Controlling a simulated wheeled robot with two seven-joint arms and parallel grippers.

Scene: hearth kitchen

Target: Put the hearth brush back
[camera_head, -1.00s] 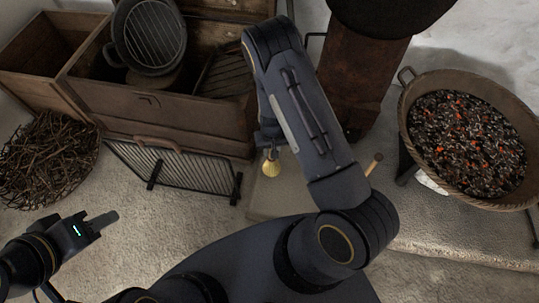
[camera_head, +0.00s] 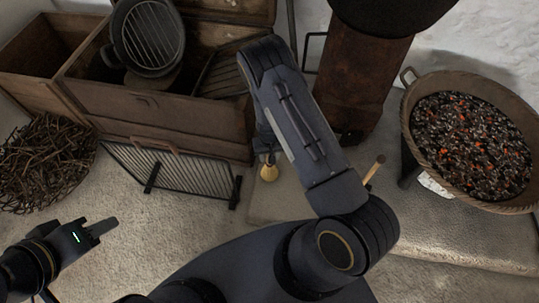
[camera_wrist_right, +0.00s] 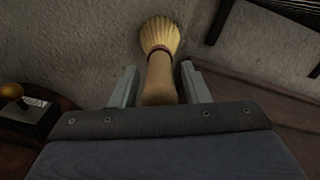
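The hearth brush (camera_wrist_right: 160,62) has a pale wooden handle and fanned straw bristles. In the right wrist view its handle lies between the two fingers of my right gripper (camera_wrist_right: 160,88), bristles pointing away. In the head view the brush's bristle end (camera_head: 268,172) hangs below my right gripper (camera_head: 266,146), above the floor, and my right forearm hides most of that gripper. My left gripper (camera_head: 103,227) is at the lower left above bare floor, seen side-on, with nothing visible in it.
A black fire screen (camera_head: 175,172) stands before a wooden chest (camera_head: 160,112) with a round grill pan (camera_head: 150,38). Twigs (camera_head: 45,165) lie left. A pan of embers (camera_head: 470,145) stands right, beside a rusty stove (camera_head: 358,85). A wooden-tipped handle (camera_head: 375,168) stands behind my right arm.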

